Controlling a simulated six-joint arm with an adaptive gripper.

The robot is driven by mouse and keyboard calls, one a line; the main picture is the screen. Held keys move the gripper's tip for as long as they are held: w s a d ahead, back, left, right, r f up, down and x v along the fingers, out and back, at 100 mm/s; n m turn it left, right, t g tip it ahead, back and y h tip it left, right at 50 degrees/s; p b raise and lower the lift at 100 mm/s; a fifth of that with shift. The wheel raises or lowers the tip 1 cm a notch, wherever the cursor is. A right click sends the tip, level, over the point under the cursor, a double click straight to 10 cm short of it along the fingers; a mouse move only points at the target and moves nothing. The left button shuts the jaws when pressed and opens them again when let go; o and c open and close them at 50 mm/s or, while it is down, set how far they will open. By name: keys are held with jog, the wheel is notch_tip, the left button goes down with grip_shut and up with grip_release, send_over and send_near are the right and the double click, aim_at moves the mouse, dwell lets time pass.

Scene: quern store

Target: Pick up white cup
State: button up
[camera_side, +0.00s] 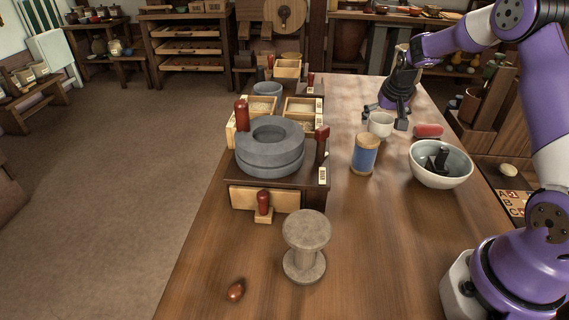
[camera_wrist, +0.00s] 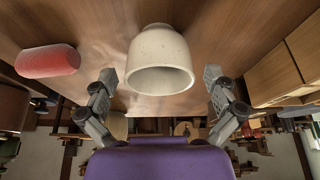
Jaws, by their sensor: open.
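The white cup (camera_side: 381,122) stands upright on the wooden table near its far right part in the side view. In the wrist view the white cup (camera_wrist: 160,60) sits ahead of my gripper, centred between the fingers. My gripper (camera_side: 392,122) is low at the cup, with its fingers apart. In the wrist view the gripper (camera_wrist: 163,100) has one finger on each side of the cup's width, with a gap to each. No contact with the cup shows, and the gripper holds nothing.
A red rounded object (camera_side: 428,130) lies right of the cup; the wrist view shows it at left (camera_wrist: 48,61). A blue-banded spool (camera_side: 364,154) and a bowl (camera_side: 440,178) with dark pieces stand nearer. The stone quern (camera_side: 270,158) and wooden boxes (camera_side: 303,106) stand left.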

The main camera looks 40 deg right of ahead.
aim_at(380, 126)
jog(key=shift+x, duration=1.5)
jog(key=c, duration=1.1)
jog(key=shift+r, duration=0.1)
jog(key=shift+c, duration=0.2)
